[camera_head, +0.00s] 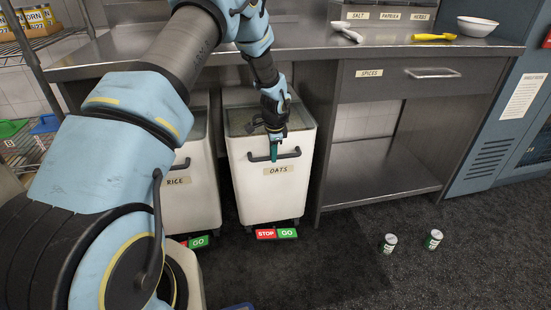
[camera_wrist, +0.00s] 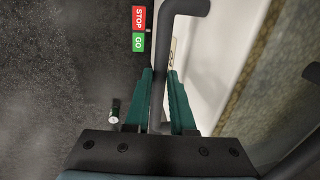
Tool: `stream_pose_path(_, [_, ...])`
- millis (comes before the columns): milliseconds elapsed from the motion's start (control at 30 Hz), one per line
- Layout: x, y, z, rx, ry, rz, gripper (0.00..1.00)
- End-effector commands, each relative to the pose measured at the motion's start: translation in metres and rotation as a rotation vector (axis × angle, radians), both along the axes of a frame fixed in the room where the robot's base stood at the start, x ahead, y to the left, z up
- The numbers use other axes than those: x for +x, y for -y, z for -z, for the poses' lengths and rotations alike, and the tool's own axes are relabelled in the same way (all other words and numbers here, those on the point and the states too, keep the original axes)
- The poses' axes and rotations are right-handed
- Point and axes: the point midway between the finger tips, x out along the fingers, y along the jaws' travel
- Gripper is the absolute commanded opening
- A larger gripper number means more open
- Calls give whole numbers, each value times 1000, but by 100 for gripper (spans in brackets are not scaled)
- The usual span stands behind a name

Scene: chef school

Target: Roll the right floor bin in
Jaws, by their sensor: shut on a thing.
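The right floor bin (camera_head: 271,195) is white, labelled OATS, with a clear lid and a dark bar handle on its front. It stands upright under the steel counter. My gripper (camera_head: 274,153) reaches down to the handle from above. In the wrist view my gripper's green fingers (camera_wrist: 160,95) are on either side of the dark handle (camera_wrist: 170,60) and shut on it. A red STOP and green GO pedal (camera_head: 276,234) sits at the bin's foot and also shows in the wrist view (camera_wrist: 138,30).
A second white bin (camera_head: 190,200), labelled RICE, stands close to the left, partly hidden by my arm. The cabinet with the SPICES drawer (camera_head: 430,75) is close to the right. The floor in front is otherwise mostly clear.

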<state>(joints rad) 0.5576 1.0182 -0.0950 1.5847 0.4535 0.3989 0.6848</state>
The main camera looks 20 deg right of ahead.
Motion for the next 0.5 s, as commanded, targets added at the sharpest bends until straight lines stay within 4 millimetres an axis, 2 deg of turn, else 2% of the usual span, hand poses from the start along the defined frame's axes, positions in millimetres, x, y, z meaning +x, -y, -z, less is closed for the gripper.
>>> stream_pose_path(500, [10,0,0,1,2,-1,0])
